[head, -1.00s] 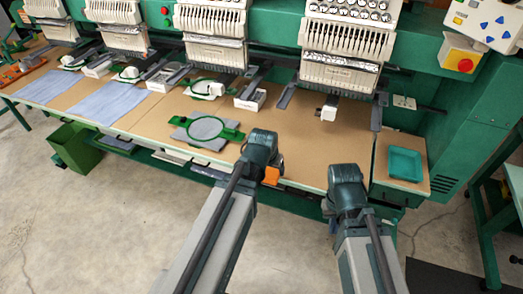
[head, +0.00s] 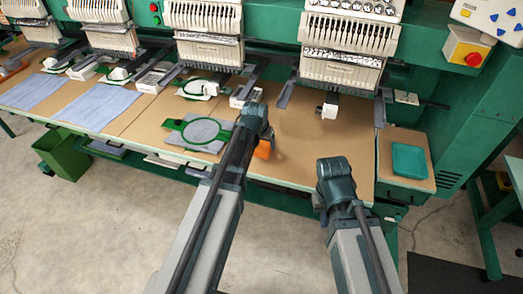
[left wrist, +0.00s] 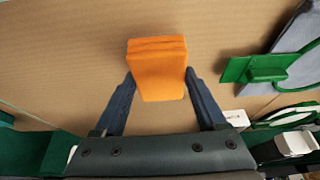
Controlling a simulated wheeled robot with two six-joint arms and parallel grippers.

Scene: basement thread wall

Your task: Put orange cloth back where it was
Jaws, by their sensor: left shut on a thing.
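The orange cloth (left wrist: 158,68), a folded block, is held between the two fingers of my left gripper (left wrist: 160,80) in the left wrist view. In the head view, the cloth (head: 264,150) shows partly behind my left gripper (head: 258,138), over the tan tabletop near its front edge. I cannot tell whether it touches the top. My right gripper (head: 328,195) is near the front edge, further right, with no object visible at it. Its fingers are hidden.
A green embroidery hoop with grey fabric (head: 200,131) lies left of my left gripper. Blue-grey cloths (head: 103,105) lie further left. Embroidery machine heads (head: 343,50) overhang the table's back. The tan tabletop (head: 310,145) between my arms is bare.

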